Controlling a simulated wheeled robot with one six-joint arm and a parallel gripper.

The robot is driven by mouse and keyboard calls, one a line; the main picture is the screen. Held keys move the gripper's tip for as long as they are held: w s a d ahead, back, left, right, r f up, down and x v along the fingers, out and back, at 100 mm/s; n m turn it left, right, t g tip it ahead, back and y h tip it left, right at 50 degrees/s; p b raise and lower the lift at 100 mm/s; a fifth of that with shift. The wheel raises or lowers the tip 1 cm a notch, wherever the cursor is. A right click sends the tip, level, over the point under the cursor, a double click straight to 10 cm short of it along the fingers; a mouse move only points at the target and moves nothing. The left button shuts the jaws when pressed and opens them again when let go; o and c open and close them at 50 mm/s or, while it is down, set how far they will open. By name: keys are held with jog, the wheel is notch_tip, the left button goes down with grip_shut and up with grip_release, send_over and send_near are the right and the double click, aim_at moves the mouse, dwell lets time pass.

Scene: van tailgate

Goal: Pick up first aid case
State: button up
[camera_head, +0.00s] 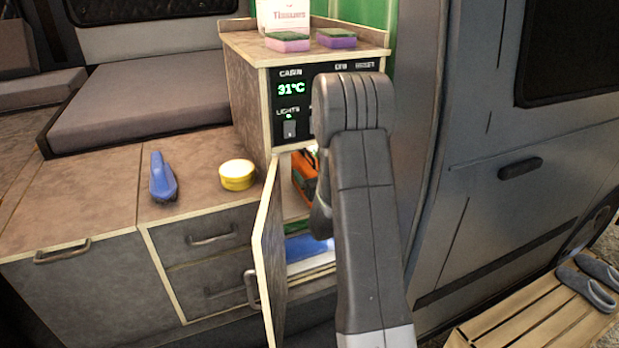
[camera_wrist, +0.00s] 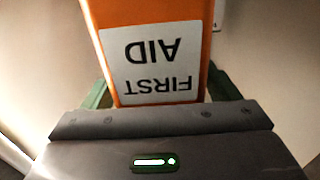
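The first aid case (camera_wrist: 207,30) is orange with a white "FIRST AID" label, upside down in the wrist view. It nearly fills the space in front of my gripper (camera_wrist: 158,80). The green fingers show on either side of the case, close to its edges; I cannot tell whether they press on it. In the head view, part of an orange object (camera_head: 304,172), likely this case, shows inside the open cabinet compartment under the control panel. My arm hides the rest of it and the gripper there.
The open cabinet door (camera_head: 269,250) stands just left of my arm. Pale walls flank the case closely in the wrist view. A blue brush-like object (camera_head: 162,179) and a yellow round tin (camera_head: 237,175) rest on the counter. Sponges (camera_head: 288,41) lie on the upper shelf.

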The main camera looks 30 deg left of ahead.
jog(key=shift+w+a+f, duration=0.1)
jog(key=shift+w, duration=0.05)
jog(key=c, duration=1.1)
jog(key=shift+c, duration=1.2)
jog(key=shift+r, duration=0.2)
